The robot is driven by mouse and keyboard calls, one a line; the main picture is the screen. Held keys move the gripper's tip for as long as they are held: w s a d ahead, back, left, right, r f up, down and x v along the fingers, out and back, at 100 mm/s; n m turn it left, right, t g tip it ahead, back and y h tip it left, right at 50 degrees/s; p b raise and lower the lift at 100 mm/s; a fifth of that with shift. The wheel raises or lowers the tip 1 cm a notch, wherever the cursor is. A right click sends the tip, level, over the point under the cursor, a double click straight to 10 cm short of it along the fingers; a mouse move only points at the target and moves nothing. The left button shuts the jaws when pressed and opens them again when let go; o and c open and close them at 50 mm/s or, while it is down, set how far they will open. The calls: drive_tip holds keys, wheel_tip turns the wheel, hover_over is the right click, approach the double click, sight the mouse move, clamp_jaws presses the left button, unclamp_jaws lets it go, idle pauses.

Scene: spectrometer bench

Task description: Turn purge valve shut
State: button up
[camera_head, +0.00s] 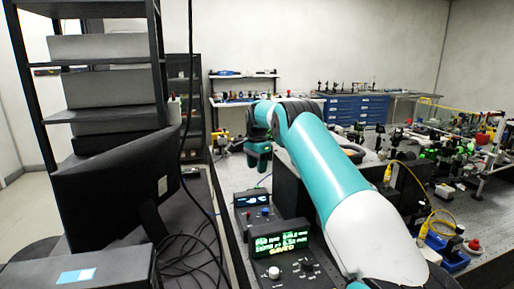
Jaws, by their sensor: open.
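My teal and white arm reaches from the lower right toward the middle of the view. My gripper (258,165) hangs at its far end, above the bench left of a large dark box. It is small and dark here; nothing shows held in it. I cannot make out for certain which part is the purge valve. A round red knob (474,245) sits at the right edge of the bench, next to a blue fixture (445,256), well away from my gripper. The valve's handle position cannot be read.
A control box with a lit green display (281,243) and knobs stands at the front; a smaller blue-display box (258,200) is behind it. A black monitor (118,192) and loose cables are at left. Optics and yellow cables crowd the right. Blue drawers (355,109) stand behind.

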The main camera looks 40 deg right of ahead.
wheel_tip(320, 180, up, 9)
hover_over(257, 187)
drive_tip(key=shift+w+d+r+p, duration=0.1)
drive_tip(key=shift+d+r+p, duration=0.05)
drive_tip(key=shift+p, duration=0.2)
drive_tip(key=a+f+h, duration=0.2)
drive_tip(key=a+h, duration=0.3)
drive_tip(key=a, duration=0.2)
drive_tip(key=x, duration=1.1)
drive_tip(key=b+x, duration=0.1)
drive_tip(key=x, duration=0.4)
drive_tip(key=shift+a+f, duration=0.25)
drive_tip(key=shift+f, duration=0.15)
drive_tip(key=shift+c, duration=0.4)
clamp_jaws()
drive_tip(key=shift+y, duration=0.3)
